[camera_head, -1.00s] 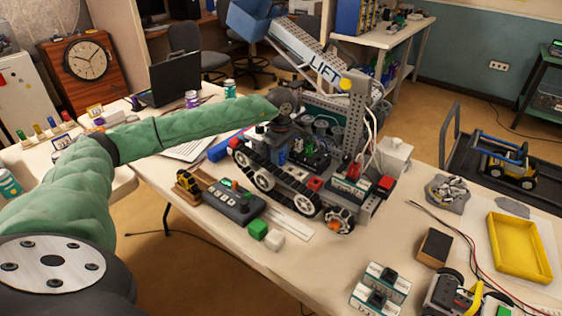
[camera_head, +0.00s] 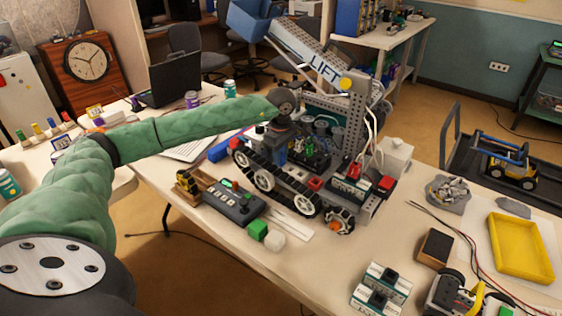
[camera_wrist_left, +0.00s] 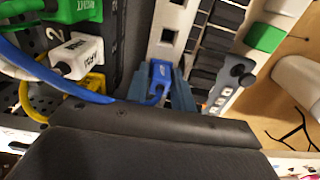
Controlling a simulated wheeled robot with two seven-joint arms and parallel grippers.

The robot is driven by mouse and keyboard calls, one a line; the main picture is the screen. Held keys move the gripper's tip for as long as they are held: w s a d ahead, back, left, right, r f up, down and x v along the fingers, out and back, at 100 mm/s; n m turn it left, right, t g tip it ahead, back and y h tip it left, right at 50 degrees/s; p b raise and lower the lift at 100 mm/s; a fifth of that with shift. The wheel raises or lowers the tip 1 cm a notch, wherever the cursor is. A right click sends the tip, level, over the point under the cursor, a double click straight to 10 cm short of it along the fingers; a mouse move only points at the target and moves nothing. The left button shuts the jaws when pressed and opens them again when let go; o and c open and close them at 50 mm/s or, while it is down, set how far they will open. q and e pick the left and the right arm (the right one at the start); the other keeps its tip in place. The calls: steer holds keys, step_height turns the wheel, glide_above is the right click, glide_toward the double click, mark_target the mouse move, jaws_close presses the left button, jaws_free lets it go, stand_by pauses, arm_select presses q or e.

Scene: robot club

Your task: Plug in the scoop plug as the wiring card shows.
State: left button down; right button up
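A blue plug (camera_wrist_left: 160,76) on a blue cable shows in the left wrist view. The blue-grey fingers of my left gripper (camera_wrist_left: 164,90) are around it and appear shut on it. In the head view my left gripper (camera_head: 279,153) points down over the near, tracked side of the LIFT robot (camera_head: 335,170). At the left of the wrist view are a white plug (camera_wrist_left: 77,54), a green plug (camera_wrist_left: 82,10) and a yellow plug (camera_wrist_left: 93,84), beside a printed number 2. I cannot make out the wiring card or the blue plug's label. My right gripper is out of view.
A grey control box (camera_head: 234,203) with a green block (camera_head: 257,229) lies at the table's near edge. A yellow tray (camera_head: 521,247), a dark block (camera_head: 435,246) and loose wires are on the right. White cables hang on the robot's right side.

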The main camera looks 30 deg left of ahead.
arm_select(q)
steer(key=shift+r, duration=0.25)
stand_by(0.3)
steer(key=shift+r+p, duration=0.5)
steer(key=shift+r, duration=1.2)
